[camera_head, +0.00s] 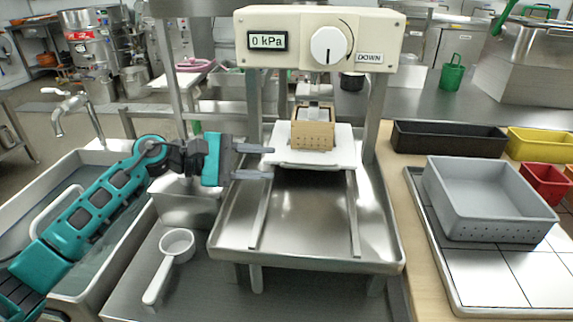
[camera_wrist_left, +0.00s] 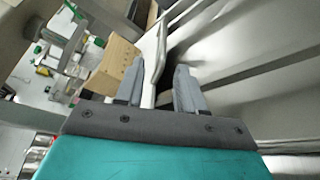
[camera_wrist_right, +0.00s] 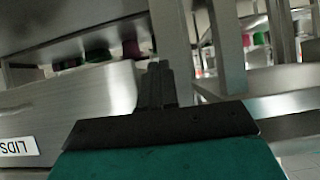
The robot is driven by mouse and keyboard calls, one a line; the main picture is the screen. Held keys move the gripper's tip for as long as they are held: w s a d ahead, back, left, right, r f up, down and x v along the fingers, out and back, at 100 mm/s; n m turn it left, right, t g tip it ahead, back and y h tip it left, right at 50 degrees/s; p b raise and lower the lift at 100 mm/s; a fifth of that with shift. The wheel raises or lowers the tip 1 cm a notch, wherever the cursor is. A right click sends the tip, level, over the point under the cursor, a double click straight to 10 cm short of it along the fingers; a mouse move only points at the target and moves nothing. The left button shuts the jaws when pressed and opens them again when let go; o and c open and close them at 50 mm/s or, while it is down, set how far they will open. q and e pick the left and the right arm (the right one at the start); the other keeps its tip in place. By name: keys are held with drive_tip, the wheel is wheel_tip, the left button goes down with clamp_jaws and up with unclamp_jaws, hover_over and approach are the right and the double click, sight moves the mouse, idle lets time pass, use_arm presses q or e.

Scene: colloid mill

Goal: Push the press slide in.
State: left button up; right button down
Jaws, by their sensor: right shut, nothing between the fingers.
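The press slide is a white plate (camera_head: 345,155) on two rails above a steel drip tray, under the press head (camera_head: 320,35). A perforated wooden mould (camera_head: 312,136) with a pale block in its top stands on it. My left gripper (camera_head: 272,162) is open at the slide's left front edge, its fingers pointing right. In the left wrist view the slide's white edge (camera_wrist_left: 158,50) shows between the spread fingertips (camera_wrist_left: 160,66); contact cannot be told. My right gripper (camera_wrist_right: 156,70) shows only in the right wrist view, shut and empty, near steel furniture.
The steel drip tray (camera_head: 305,235) is empty in front of the slide. Press posts stand on both sides. A sink (camera_head: 75,255) and a white scoop (camera_head: 168,262) are at left. A grey perforated bin (camera_head: 490,210) stands on the right-hand table.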

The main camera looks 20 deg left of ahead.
use_arm(q)
drive_tip(key=shift+v, duration=2.35)
drive_tip(key=shift+r, duration=0.1)
